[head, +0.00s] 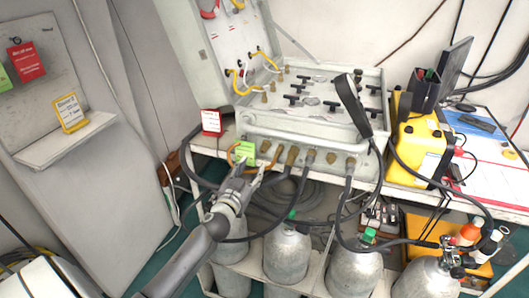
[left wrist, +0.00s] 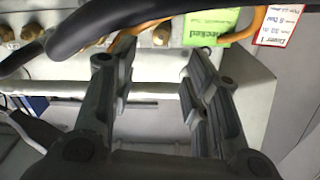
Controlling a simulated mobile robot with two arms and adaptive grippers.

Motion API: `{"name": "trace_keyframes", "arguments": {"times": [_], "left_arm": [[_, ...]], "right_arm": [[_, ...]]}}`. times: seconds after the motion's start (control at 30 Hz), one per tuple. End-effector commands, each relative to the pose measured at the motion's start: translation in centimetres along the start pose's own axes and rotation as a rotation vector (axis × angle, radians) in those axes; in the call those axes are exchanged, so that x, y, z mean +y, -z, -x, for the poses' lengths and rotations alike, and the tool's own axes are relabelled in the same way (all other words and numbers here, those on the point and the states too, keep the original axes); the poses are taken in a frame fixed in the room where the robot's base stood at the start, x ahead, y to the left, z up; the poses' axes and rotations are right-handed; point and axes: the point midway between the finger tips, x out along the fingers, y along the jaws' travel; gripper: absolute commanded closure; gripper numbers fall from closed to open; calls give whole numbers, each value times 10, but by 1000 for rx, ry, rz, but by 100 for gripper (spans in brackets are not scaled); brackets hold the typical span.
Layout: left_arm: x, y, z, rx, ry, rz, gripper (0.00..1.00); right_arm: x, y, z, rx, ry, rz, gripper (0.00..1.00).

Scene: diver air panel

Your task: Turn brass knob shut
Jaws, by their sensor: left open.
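A row of brass fittings lines the front of the grey air panel (head: 300,137); one brass piece (head: 265,147) sits just right of a green tag (head: 245,152). I cannot tell for sure which is the brass knob. My left gripper (head: 252,168) is in front of and just below the panel's left front, beside the tag. In the left wrist view the gripper (left wrist: 158,66) is open and empty. A brass piece (left wrist: 162,32) shows beyond the gap between its fingers, apart from them. The green "Checked" tag (left wrist: 213,27) hangs right of it. My right gripper is not in view.
Black hoses (head: 300,185) hang from the fittings, and one (left wrist: 100,22) crosses close to the left wrist camera. An orange cord (left wrist: 250,28) loops by the tag. A red-and-white card (head: 212,122) stands left. Grey cylinders (head: 286,250) stand below. A yellow case (head: 420,145) is right.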

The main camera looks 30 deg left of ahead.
Motion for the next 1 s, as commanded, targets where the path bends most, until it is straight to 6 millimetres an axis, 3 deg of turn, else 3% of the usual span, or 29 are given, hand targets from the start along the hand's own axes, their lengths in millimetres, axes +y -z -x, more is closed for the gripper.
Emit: {"name": "trace_keyframes", "arguments": {"times": [0.3,0.5,0.93,1.0], "left_arm": [[0,1,-58,0,1,0,57],[0,0,-80,-1,1,-1,57],[0,0,-89,-1,-1,-1,57],[0,-1,-89,-1,-1,-1,63]], "right_arm": [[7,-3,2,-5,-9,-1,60],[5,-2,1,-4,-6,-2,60],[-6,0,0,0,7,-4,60],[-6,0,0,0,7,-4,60]]}}
